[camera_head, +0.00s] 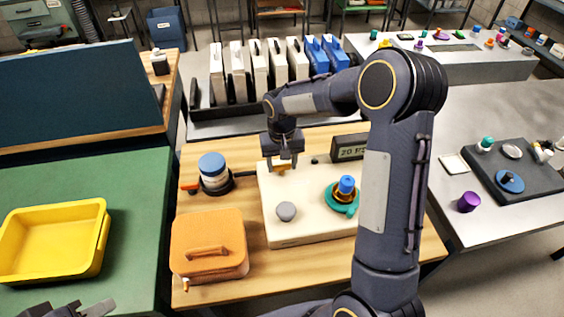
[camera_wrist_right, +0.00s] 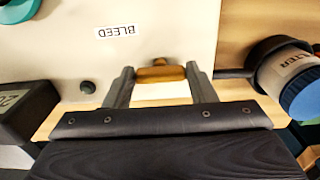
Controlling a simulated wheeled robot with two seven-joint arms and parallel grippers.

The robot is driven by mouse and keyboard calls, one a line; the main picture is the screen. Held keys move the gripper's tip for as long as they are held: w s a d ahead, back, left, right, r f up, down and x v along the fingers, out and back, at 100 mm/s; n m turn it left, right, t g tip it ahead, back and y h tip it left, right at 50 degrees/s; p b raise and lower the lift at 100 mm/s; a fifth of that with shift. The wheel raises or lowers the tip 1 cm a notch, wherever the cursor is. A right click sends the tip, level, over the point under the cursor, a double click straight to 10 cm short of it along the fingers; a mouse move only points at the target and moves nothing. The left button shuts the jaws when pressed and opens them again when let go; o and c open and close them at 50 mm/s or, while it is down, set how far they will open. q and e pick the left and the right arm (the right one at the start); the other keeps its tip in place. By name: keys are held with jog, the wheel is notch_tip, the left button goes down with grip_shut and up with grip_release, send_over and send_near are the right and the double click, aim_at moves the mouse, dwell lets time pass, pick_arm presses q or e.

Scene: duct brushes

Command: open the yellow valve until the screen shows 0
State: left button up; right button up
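The yellow valve handle (camera_head: 280,167) is at the back left of a cream panel (camera_head: 300,233). In the right wrist view, the handle (camera_wrist_right: 160,74) lies crosswise between the fingertips of my right gripper (camera_wrist_right: 160,80). Its ends appear to meet both fingers; whether they are pressed on it I cannot tell. In the head view, my right gripper (camera_head: 285,163) points down at the valve. The small screen (camera_head: 350,149) behind the panel reads about 20, partly covered by my right arm. My left gripper (camera_head: 90,309) shows only in part at the bottom left, away from the panel.
A yellow tray (camera_head: 52,240) lies on the green table.

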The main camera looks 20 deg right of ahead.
jog(key=shift+c, duration=0.7)
jog(key=shift+n, duration=0.3)
jog(key=n, duration=0.2)
jog(key=shift+n, duration=0.4)
jog(key=n, duration=0.5)
jog(key=shift+d, duration=0.15)
jog(key=n, duration=0.4)
jog(key=shift+w+r+n, duration=0.1)
jog(key=shift+n, duration=0.3)
jog(key=shift+d+n+p, duration=0.1)
jog(key=shift+n+p, duration=0.35)
jog(key=shift+n, duration=1.55)
